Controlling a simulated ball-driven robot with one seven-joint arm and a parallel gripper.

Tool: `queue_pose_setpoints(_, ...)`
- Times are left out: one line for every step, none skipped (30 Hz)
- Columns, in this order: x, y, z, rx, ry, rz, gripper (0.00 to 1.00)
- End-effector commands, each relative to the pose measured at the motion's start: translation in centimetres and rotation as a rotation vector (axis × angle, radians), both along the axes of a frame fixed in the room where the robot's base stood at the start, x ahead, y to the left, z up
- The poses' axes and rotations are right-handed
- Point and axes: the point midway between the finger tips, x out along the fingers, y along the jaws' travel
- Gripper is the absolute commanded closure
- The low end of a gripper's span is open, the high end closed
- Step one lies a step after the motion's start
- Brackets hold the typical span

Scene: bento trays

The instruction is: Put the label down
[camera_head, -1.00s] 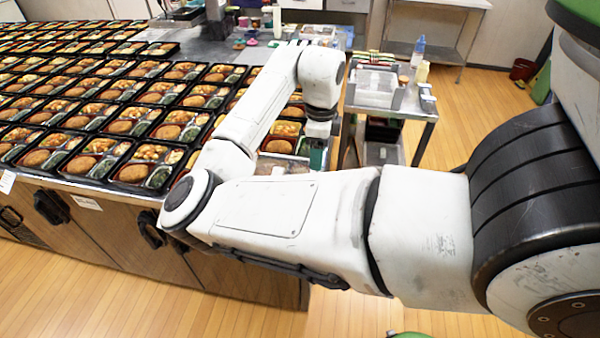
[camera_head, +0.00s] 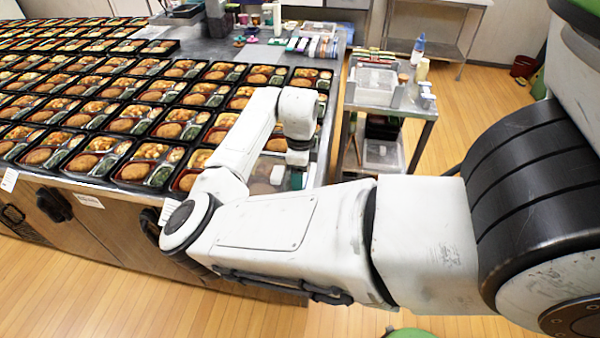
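My gripper (camera_head: 296,178) points down over the right front end of the tray table, below my white wrist. A small green part shows at its lower end, but the fingers are too small and partly hidden to tell open from shut. A small white piece (camera_head: 277,175) shows just left of the gripper; it may be the label, but I cannot tell whether it is held or lying on the table. Rows of black bento trays (camera_head: 95,172) with brown patties and sides fill the table left of my arm. My forearm hides part of the table's front right.
A cart (camera_head: 410,110) with a clear bin (camera_head: 376,84) and bottles stands right of the table. Small containers and colored packs (camera_head: 315,46) sit at the table's back right. Bare metal tabletop (camera_head: 215,48) shows behind the trays.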

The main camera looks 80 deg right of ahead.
Motion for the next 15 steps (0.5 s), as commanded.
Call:
queue_pose_setpoints(0.0, 0.0, -0.3, 0.002, -0.001, 0.000, 0.68)
queue_pose_setpoints(0.0, 0.0, -0.4, 0.002, -0.001, 0.001, 0.68)
queue_pose_setpoints(0.0, 0.0, -0.5, 0.003, 0.000, 0.001, 0.68)
queue_pose_setpoints(0.0, 0.0, -0.6, 0.003, 0.000, 0.001, 0.68)
queue_pose_setpoints(0.0, 0.0, -0.7, 0.003, 0.000, 0.001, 0.68)
queue_pose_setpoints(0.0, 0.1, -0.9, 0.003, -0.001, 0.001, 0.68)
queue_pose_setpoints(-0.1, 0.1, -1.0, 0.003, -0.001, 0.001, 0.68)
queue_pose_setpoints(-0.1, 0.1, -1.1, 0.004, -0.001, 0.001, 0.68)
queue_pose_setpoints(-0.1, 0.1, -1.3, 0.004, -0.001, 0.002, 0.68)
queue_pose_setpoints(-0.1, 0.1, -1.4, 0.004, -0.001, 0.002, 0.68)
queue_pose_setpoints(-0.1, 0.1, -1.6, 0.005, -0.001, 0.002, 0.68)
queue_pose_setpoints(-0.1, 0.1, -1.7, 0.005, -0.001, 0.002, 0.68)
queue_pose_setpoints(-0.1, 0.1, -1.9, 0.005, -0.001, 0.003, 0.68)
queue_pose_setpoints(-0.1, 0.1, -2.0, 0.005, 0.000, 0.003, 0.68)
queue_pose_setpoints(-0.1, 0.1, -2.0, 0.004, 0.000, 0.003, 0.68)
